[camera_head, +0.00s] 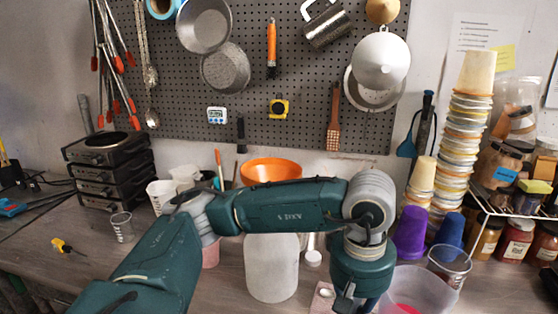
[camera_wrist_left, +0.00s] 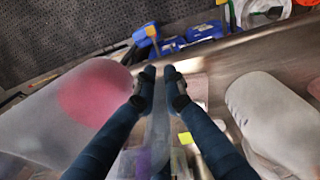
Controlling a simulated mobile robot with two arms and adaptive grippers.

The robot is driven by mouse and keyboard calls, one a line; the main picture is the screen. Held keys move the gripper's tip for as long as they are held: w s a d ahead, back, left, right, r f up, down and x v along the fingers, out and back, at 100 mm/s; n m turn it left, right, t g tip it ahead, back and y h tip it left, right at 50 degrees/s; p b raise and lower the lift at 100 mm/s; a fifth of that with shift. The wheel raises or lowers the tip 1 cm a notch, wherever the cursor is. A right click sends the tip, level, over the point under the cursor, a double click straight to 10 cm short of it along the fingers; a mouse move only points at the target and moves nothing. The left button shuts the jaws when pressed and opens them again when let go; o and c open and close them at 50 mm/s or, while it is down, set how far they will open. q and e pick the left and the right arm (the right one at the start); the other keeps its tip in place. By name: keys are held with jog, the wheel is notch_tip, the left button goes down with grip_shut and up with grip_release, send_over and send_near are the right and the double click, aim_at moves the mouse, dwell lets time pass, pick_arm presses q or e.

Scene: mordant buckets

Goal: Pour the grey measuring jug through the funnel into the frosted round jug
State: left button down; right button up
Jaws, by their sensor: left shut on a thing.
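My left gripper (camera_wrist_left: 160,78) shows in the left wrist view, its two fingers close together on a translucent greyish strip (camera_wrist_left: 158,128). I cannot tell whether this is part of the grey measuring jug. In the head view my left arm crosses the middle, and its gripper is hidden below the wrist. A frosted, whitish round vessel (camera_head: 271,268) stands upright on the bench, left of my wrist. A clear container with pink contents (camera_head: 425,288) stands right of the wrist. A white funnel (camera_head: 381,62) hangs on the pegboard. My right gripper is not in view.
An orange bowl (camera_head: 270,170) stands behind my arm. Purple (camera_head: 410,232) and blue (camera_head: 450,230) cups, tall cup stacks and a jar rack (camera_head: 505,210) crowd the right. The front left bench is mostly clear.

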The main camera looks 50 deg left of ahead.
pick_arm(q)
jog(key=w+a+r+n+p, duration=0.2)
jog(key=w+r+n+p, duration=0.3)
jog(key=r+n, duration=0.6)
jog(key=w+a+r+n+p, duration=0.3)
jog(key=w+r+n+p, duration=0.3)
jog(key=r+n, duration=0.6)
jog(key=w+n, duration=0.2)
jog(key=n, duration=0.6)
jog(key=shift+a+r+y, duration=0.15)
jog(key=shift+r+y, duration=0.15)
jog(key=shift+y, duration=0.1)
jog(key=shift+p, duration=0.35)
